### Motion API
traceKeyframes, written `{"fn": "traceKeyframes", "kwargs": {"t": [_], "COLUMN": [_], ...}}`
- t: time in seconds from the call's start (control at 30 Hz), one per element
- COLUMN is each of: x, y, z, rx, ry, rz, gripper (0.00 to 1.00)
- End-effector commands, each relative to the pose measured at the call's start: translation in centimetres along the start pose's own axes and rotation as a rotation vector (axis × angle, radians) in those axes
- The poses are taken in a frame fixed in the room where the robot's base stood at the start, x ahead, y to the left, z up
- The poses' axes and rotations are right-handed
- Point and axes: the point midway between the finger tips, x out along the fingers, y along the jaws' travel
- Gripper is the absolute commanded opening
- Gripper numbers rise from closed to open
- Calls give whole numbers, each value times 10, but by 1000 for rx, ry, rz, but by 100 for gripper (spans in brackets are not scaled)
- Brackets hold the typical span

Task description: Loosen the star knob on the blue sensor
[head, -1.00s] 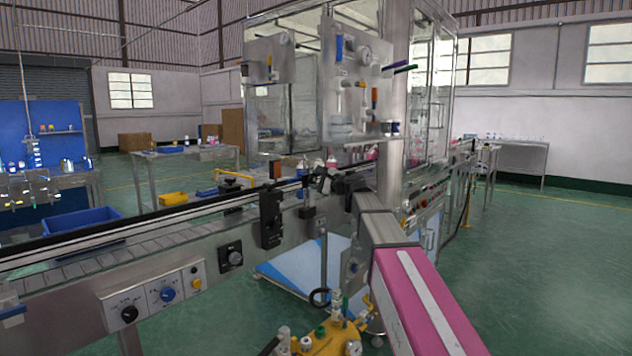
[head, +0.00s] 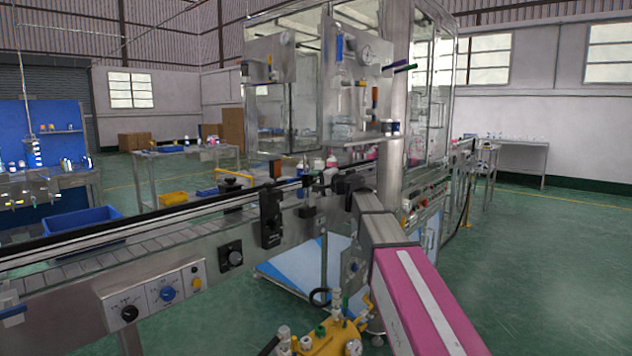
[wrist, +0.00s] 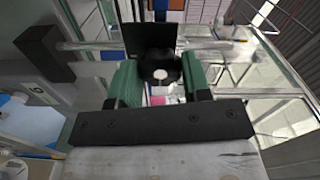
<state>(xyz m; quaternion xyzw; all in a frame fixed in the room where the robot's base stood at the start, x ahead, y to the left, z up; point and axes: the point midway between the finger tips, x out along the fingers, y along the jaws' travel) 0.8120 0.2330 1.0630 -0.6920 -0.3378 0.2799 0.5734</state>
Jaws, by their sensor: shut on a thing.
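A black star knob (wrist: 160,71) with a pale round centre sits in the middle of the wrist view. My gripper (wrist: 161,80) has its green fingers on either side of the knob and is shut on it. A dark flat block (wrist: 150,37) stands directly behind the knob, on a horizontal metal rod (wrist: 95,45). I cannot clearly make out the blue sensor body in either view. In the head view my wrist reaches over the conveyor's near side, and the knob cannot be told apart from the dark parts there.
The conveyor (head: 150,235) runs from the lower left toward the glazed machine (head: 290,110). Several bottles (head: 317,165) stand on it close behind my wrist. A dark bracket (head: 270,217) is fixed on the conveyor's side, left of my arm. The green floor at right is clear.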

Motion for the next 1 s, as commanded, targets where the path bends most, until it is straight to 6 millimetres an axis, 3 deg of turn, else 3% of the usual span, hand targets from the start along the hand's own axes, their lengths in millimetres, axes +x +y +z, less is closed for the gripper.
{"fn": "traceKeyframes", "kwargs": {"t": [0.43, 0.47, 0.53, 0.83, 1.0], "x": [-1, -1, 0, -1, -17], "y": [0, 0, 0, 0, 0], "z": [1, 1, 1, 0, 1], "rx": [-11, -11, -10, -10, -10], "ry": [-1, -1, -1, 0, 1], "rz": [0, 0, 0, 0, 0], "gripper": [20, 47, 70, 70, 70]}}
